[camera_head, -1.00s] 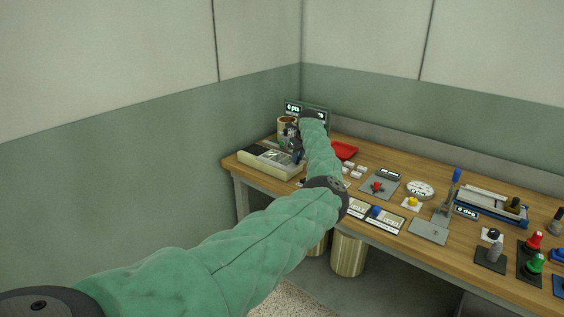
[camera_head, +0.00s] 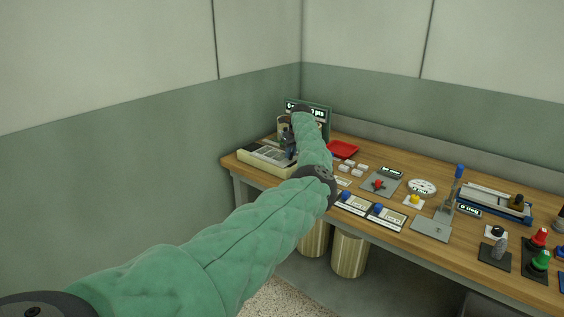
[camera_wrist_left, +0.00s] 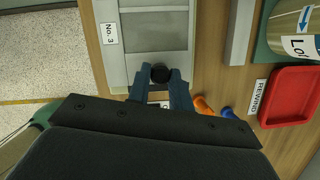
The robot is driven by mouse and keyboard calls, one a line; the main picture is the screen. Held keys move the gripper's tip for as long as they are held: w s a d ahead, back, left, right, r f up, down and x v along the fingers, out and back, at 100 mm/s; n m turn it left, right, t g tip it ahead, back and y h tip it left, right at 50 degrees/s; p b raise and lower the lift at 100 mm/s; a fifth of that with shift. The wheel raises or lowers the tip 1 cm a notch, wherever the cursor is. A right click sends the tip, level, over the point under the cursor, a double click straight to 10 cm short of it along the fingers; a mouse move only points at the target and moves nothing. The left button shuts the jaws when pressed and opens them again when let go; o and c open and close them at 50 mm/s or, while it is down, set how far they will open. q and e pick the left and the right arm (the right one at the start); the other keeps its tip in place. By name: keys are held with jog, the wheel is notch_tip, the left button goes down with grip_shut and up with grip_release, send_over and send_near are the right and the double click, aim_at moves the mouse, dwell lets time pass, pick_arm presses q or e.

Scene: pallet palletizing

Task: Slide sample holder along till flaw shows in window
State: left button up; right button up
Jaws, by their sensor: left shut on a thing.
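The sample holder's black knob (camera_wrist_left: 160,73) sits at the near end of a grey frame with a pale, blank-looking window (camera_wrist_left: 155,30) in the left wrist view. The blue fingers of my left gripper (camera_wrist_left: 160,82) are shut on this knob. In the head view my left gripper (camera_head: 289,143) is at the right part of a low beige viewer box (camera_head: 256,163) on the table's far left corner. My arm hides part of the box's surroundings. I cannot make out a flaw in the window. My right gripper is not in view.
A red tray (camera_head: 343,149) lies right of my gripper, with a "REWIND" label near it in the wrist view. A green display board (camera_head: 316,107) stands behind. Switches, knobs and small devices fill the table (camera_head: 400,232) to the right.

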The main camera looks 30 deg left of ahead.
pick_arm(q)
jog(key=shift+w+a+b, duration=0.1)
jog(key=shift+a+b, duration=0.3)
jog(key=shift+a, duration=0.15)
dwell(0.6)
jog(key=o, duration=1)
